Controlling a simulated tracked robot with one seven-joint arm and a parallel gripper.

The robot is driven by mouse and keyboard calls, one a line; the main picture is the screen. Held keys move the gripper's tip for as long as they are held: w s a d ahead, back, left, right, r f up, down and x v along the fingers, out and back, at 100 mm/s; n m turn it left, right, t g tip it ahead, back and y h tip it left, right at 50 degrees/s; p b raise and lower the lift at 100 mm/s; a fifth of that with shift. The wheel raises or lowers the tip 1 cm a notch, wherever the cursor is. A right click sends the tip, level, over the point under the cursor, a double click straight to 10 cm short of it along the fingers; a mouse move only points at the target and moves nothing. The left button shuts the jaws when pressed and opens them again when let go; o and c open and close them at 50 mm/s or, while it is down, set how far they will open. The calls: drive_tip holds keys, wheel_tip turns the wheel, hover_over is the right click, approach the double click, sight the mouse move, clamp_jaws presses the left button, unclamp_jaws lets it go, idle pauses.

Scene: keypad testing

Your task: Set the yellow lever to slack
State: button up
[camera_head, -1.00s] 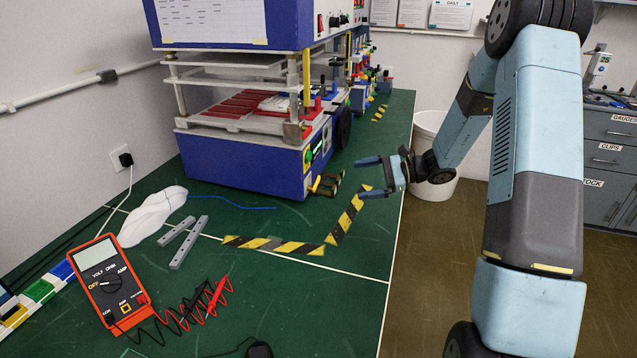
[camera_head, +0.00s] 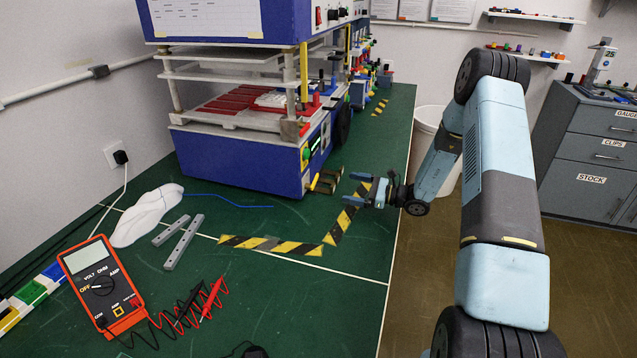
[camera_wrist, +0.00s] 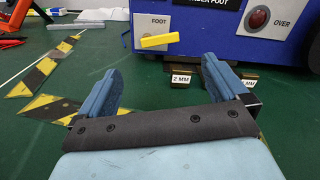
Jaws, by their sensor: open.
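The yellow lever (camera_wrist: 160,40) sticks out from a grey plate marked FOOT, low on the front of the blue machine (camera_wrist: 222,48). In the wrist view it lies nearly level, its right end slightly higher. In the head view the lever (camera_head: 314,182) is small, at the machine's lower right corner. My gripper (camera_head: 357,188) is open and empty, to the right of the lever and apart from it. In the wrist view my gripper (camera_wrist: 161,66) has its two blue fingers spread, with the lever beyond and between the tips.
Small brass blocks (camera_wrist: 183,79), one marked 2 MM, stand beside the machine just below the lever. A red round lamp (camera_wrist: 257,18) is on the panel at right. Striped tape (camera_head: 275,246) lies on the green bench. A multimeter (camera_head: 100,284) lies at left.

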sight(316, 181)
drive_tip(key=x, duration=1.1)
drive_tip(key=shift+w+a+r, duration=0.1)
drive_tip(key=shift+w+a, duration=0.05)
drive_tip(key=shift+a, duration=0.15)
drive_tip(key=shift+c, duration=0.2)
drive_tip(key=c, duration=1)
drive_tip(key=shift+o, duration=0.2)
drive_tip(key=shift+w+d+f+m, duration=0.1)
drive_tip(key=shift+w+m, duration=0.05)
drive_tip(key=shift+m, duration=0.6)
drive_tip(key=shift+w+d+f+m, duration=0.1)
drive_tip(key=shift+m, duration=0.65)
drive_tip(key=o, duration=0.7)
drive_tip(key=shift+w, duration=0.1)
drive_tip(key=o, duration=0.3)
drive_tip(key=shift+a, duration=0.1)
drive_tip(key=shift+f, duration=0.1)
